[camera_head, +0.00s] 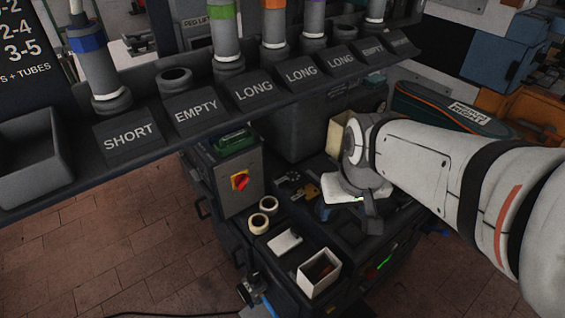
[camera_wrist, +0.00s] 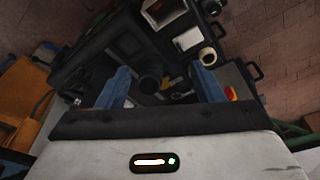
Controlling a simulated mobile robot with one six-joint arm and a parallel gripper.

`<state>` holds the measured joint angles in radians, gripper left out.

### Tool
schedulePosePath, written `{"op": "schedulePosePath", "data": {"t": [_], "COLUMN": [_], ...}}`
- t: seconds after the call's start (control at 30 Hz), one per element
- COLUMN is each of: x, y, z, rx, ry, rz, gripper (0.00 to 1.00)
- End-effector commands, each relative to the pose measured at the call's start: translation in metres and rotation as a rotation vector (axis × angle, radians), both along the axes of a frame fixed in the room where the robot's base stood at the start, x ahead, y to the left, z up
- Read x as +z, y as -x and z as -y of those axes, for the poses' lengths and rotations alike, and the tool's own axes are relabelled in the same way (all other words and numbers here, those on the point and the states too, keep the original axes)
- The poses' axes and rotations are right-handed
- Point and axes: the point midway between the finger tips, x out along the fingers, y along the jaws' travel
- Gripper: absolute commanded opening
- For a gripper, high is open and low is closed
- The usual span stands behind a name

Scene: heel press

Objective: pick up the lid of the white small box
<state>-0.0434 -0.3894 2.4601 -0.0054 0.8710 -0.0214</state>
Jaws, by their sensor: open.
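The white small box (camera_head: 304,284) stands open on the dark workbench, with something brown inside. A flat white lid (camera_head: 285,241) lies beside it, up and left in the head view, apart from the box. In the wrist view the lid (camera_wrist: 188,39) and the box (camera_wrist: 151,8) are near the top, beyond the fingertips. My gripper (camera_head: 348,214) is over the bench, right of the lid and apart from it. In the wrist view its two blue fingers (camera_wrist: 162,84) are spread wide with nothing held between them.
Two tape rolls (camera_head: 258,223) lie left of the lid. A control box with a red switch (camera_head: 240,181) stands behind them. A dark round part (camera_wrist: 150,84) and small tools (camera_wrist: 181,95) lie below my gripper. A labelled tube rack (camera_head: 190,118) crosses the head view above the bench.

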Motion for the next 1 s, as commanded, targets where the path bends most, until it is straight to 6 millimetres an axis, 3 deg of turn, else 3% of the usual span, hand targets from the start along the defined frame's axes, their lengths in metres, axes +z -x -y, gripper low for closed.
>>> {"op": "schedulePosePath", "data": {"t": [0.03,0.27,0.47,0.8,1.0], "x": [-0.018,-0.079,-0.143,-0.253,-0.283], "y": [-0.011,-0.064,-0.106,-0.154,-0.163], "z": [-0.005,-0.027,-0.051,-0.091,-0.103], "rx": [0.03,0.171,0.293,0.472,0.521], "ry": [0.003,0.02,0.034,0.052,0.057], "rz": [-0.017,-0.071,-0.116,-0.177,-0.193], "gripper": [0.65,0.84,1.0,1.0,1.0]}}
